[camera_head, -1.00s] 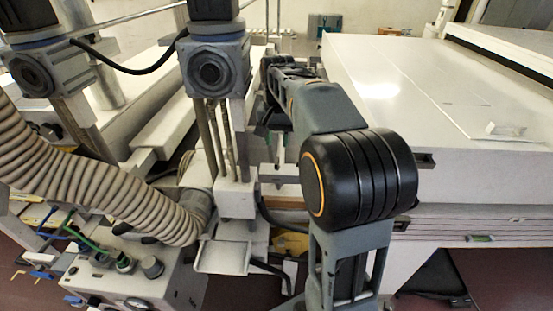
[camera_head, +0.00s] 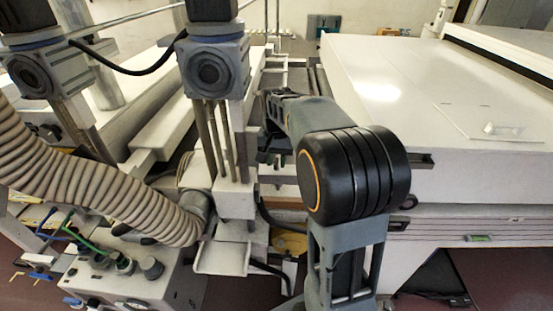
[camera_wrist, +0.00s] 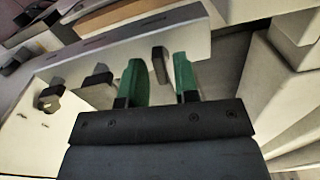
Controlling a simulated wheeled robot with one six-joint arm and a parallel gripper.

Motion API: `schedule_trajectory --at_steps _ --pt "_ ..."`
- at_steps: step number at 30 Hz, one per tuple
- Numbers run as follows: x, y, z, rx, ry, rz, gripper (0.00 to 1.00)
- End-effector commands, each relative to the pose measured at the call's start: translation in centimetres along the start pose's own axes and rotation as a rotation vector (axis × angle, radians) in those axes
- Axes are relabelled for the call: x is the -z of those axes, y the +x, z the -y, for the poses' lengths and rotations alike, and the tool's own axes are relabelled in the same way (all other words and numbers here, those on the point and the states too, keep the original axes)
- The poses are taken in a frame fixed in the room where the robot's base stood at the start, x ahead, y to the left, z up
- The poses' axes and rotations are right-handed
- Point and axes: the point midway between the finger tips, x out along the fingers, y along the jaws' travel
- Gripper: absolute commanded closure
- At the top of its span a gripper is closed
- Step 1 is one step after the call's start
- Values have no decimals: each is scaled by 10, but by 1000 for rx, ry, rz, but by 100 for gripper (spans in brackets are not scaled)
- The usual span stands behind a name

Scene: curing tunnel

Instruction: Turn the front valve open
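In the wrist view, three dark grey handles stand in a row on a pale panel (camera_wrist: 185,38): a right one (camera_wrist: 159,66), a middle one (camera_wrist: 97,77) and a left one (camera_wrist: 50,98). I cannot tell for sure which is the front valve. My gripper (camera_wrist: 158,76) has two green fingers, spread apart and empty. The right handle appears between the fingertips, with no visible contact; its depth relative to them is unclear.
In the head view, a large white machine housing (camera_head: 385,75) stands right of my arm. A grey column head (camera_head: 215,68) and a ribbed hose (camera_head: 95,185) are on the left. A control box (camera_head: 150,268) sits at the lower left.

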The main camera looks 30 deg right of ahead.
Motion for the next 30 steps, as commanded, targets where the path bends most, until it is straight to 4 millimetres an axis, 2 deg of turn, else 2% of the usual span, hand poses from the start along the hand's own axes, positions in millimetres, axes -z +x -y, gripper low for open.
schedule_trajectory --at_steps 1,9,14,21,29,30 --pt "0 0 0 0 0 0 76" --pt "0 0 0 0 0 0 100" --pt "0 0 0 0 -2 0 100" --pt "0 -1 0 0 -125 0 100" --pt "0 0 0 0 -133 -1 100" --pt "0 0 0 -1 -133 -1 87"
